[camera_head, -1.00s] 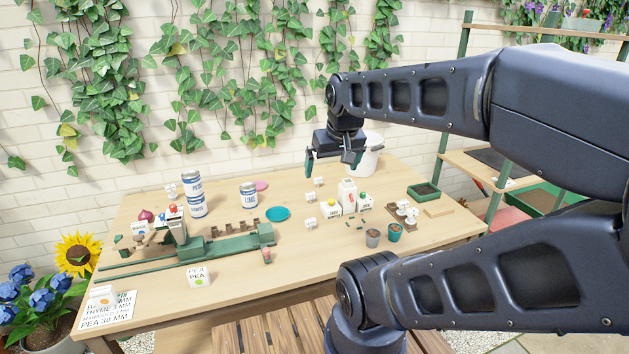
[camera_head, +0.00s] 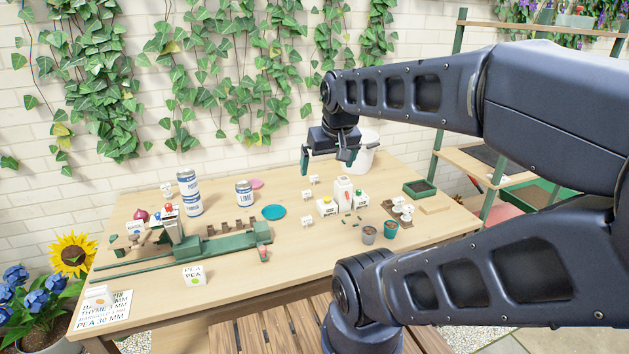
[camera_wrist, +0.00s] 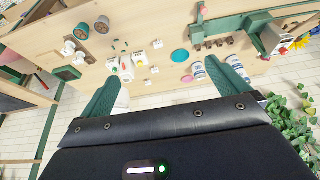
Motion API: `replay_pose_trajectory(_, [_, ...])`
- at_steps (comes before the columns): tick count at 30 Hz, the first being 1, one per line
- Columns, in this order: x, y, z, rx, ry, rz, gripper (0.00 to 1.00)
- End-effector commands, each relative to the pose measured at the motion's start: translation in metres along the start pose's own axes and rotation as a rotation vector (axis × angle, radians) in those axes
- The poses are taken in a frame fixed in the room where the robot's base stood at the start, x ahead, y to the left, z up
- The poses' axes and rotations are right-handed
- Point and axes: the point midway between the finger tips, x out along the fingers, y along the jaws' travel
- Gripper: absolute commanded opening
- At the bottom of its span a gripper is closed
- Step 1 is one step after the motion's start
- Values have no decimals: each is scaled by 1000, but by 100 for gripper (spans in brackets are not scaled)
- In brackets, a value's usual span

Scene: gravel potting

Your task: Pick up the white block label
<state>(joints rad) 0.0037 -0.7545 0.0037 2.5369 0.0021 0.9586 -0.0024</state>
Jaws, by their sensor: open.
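Several small white blocks with dark marks are on the wooden table; I cannot tell which one the task means. One white block (camera_head: 314,180) stands near the far edge, below my gripper in the picture. A second block (camera_head: 307,222) stands nearer the front. Two small white blocks also show in the wrist view, one nearer my fingers (camera_wrist: 155,70) and one farther (camera_wrist: 157,44). A larger block marked PEA (camera_head: 193,275) stands at the front left. My gripper (camera_head: 328,164) is open and empty, above the far part of the table. Its green fingers (camera_wrist: 165,78) are spread in the wrist view.
Labelled cans (camera_head: 244,194), a teal disc (camera_head: 273,212) and a green rail fixture (camera_head: 215,246) stand left. A white bottle (camera_head: 343,189), small pots (camera_head: 390,229) and a green tray (camera_head: 421,189) are right. A white bucket (camera_head: 367,153) is behind my gripper. The front table middle is clear.

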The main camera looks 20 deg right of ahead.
Motion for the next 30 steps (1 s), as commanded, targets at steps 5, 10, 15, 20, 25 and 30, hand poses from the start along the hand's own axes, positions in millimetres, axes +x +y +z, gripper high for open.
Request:
replay_pose_trajectory(5, [0, 0, 0, 0, 0, 0, 86])
replay_pose_trajectory(10, [0, 0, 0, 0, 0, 0, 53])
replay_pose_trajectory(15, [0, 0, 0, 0, 0, 0, 44])
replay_pose_trajectory(20, [0, 0, -1, -2, 0, 0, 44])
replay_pose_trajectory(25, [0, 2, -19, -49, -13, 8, 44])
replay_pose_trajectory(30, [5, 8, -59, -161, -42, 21, 44])
